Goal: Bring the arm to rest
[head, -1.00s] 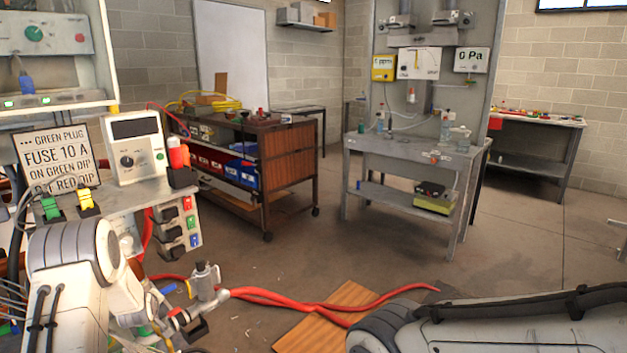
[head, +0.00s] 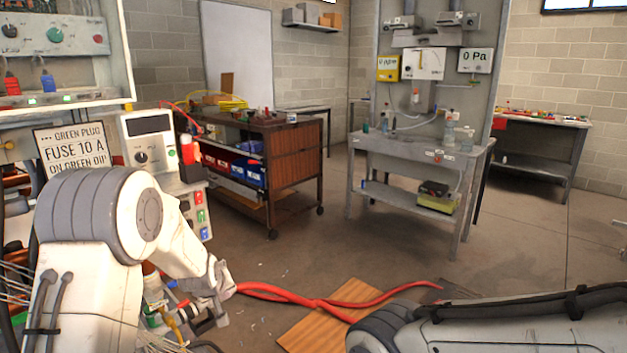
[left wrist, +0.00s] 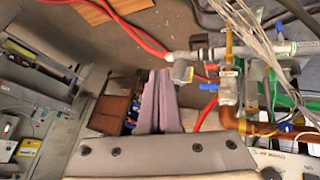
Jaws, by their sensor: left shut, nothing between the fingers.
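My left arm (head: 105,225) comes in from the left, bent, with its wrist in front of the pipework at lower left. My left gripper (head: 222,290) is at the end of it, over the floor near the red hoses. In the left wrist view the two mauve fingers of my left gripper (left wrist: 157,78) are pressed together with nothing between them. My right arm (head: 500,322) lies across the bottom right corner of the head view. Its gripper is out of the picture.
Pipes and a valve (left wrist: 228,88) with blue handles are close beside the left fingers. Red hoses (head: 300,298) and a wooden board (head: 335,318) lie on the floor. A brown cart (head: 295,160) and a grey bench (head: 415,150) stand behind. The floor between is clear.

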